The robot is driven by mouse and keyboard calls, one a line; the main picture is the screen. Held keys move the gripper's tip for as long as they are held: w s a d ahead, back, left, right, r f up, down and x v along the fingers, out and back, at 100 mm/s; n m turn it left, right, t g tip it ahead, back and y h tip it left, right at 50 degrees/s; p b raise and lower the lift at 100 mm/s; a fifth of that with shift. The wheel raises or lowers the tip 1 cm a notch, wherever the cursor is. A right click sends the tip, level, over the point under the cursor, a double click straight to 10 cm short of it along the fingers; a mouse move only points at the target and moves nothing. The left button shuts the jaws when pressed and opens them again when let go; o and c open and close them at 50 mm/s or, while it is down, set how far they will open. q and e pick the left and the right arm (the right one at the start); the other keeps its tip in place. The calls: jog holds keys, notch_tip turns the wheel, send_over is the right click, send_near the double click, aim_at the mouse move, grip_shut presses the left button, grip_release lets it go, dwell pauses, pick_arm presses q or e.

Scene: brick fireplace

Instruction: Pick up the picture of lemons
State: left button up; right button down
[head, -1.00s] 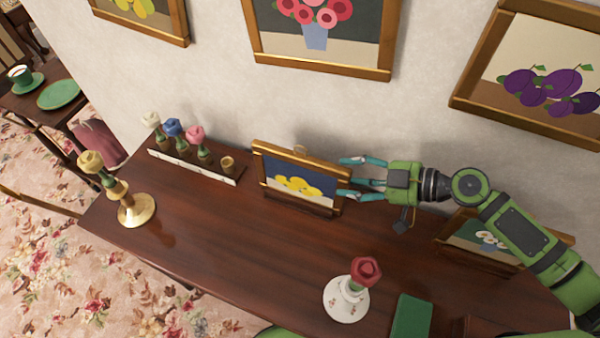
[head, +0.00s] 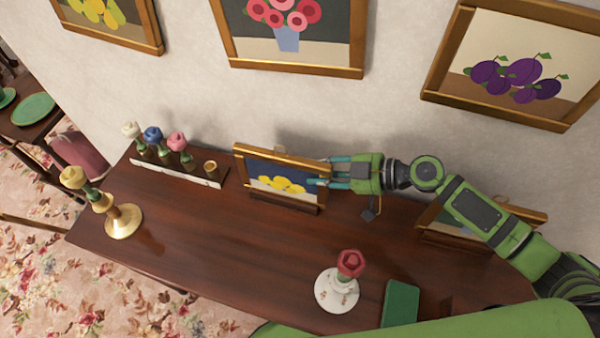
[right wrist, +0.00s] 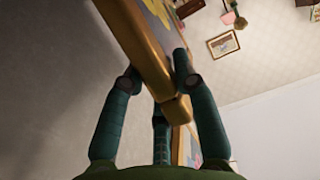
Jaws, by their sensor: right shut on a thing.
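The picture of lemons (head: 285,184) is a small gold-framed picture with yellow lemons on dark blue. It stands on the wooden shelf top near the wall, on a dark stand (head: 283,201). My right gripper (head: 322,172) reaches in from the right and is shut on the frame's right edge. In the right wrist view the teal fingers (right wrist: 155,78) sit on either side of the gold frame (right wrist: 145,55). My left gripper is not in view.
A row of flower candles (head: 180,165) stands left of the picture, with a brass candlestick (head: 123,220) farther left. Another framed picture (head: 440,225) stands under my right arm. A white candle holder (head: 337,290) and green book (head: 400,303) are in front. The middle of the shelf is clear.

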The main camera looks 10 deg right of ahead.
aim_at(317, 161)
jog(key=shift+r, duration=0.15)
notch_tip(317, 161, up, 4)
jog(key=shift+f+b, duration=0.1)
jog(key=shift+b, duration=0.65)
jog(key=s+d+r+b, duration=0.1)
jog(key=s+d+r, duration=0.1)
jog(key=s, duration=0.3)
jog(key=s+d+r+b, duration=0.1)
jog(key=s+d+r, duration=0.2)
jog(key=s+r, duration=0.2)
jog(key=shift+s, duration=0.3)
